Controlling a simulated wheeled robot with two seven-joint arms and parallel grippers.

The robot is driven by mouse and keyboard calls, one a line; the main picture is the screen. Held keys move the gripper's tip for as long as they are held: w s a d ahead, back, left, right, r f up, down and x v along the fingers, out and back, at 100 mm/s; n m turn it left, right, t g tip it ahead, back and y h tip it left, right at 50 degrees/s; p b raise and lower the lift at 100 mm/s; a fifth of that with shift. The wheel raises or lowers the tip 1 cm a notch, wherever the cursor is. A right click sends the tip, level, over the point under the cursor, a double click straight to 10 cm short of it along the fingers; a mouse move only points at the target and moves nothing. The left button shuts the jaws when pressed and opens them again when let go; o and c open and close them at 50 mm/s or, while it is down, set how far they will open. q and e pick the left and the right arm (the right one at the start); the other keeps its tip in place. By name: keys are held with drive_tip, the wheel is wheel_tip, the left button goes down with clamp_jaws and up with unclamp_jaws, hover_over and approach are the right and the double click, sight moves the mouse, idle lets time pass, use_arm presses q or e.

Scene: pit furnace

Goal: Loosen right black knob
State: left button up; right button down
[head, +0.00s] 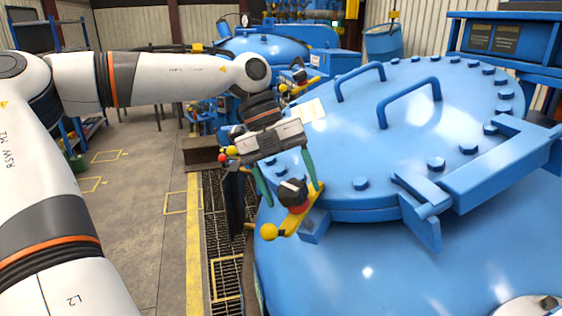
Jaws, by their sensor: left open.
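A black knob (291,193) sits on a yellow clamp lever (296,220) with a ball end, at the near left edge of the blue furnace lid (455,115). My left gripper (292,197) is open with its green fingers pointing down, one on each side of this knob. I cannot tell whether the fingers touch it. A second black knob (299,76) with a yellow lever (313,81) is farther back on the lid's edge, behind my left gripper. My right gripper is not in view.
Two blue handles (410,88) rise from the lid, with bolts around its rim. A blue hinge block (490,170) stands at the lid's right. Another blue vessel (262,48) is behind. Floor grating (222,225) and clear floor (140,200) lie at left.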

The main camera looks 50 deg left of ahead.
use_arm(q)
drive_tip(key=b+v, duration=0.1)
drive_tip(key=v, duration=1)
drive_tip(key=shift+r, duration=0.25)
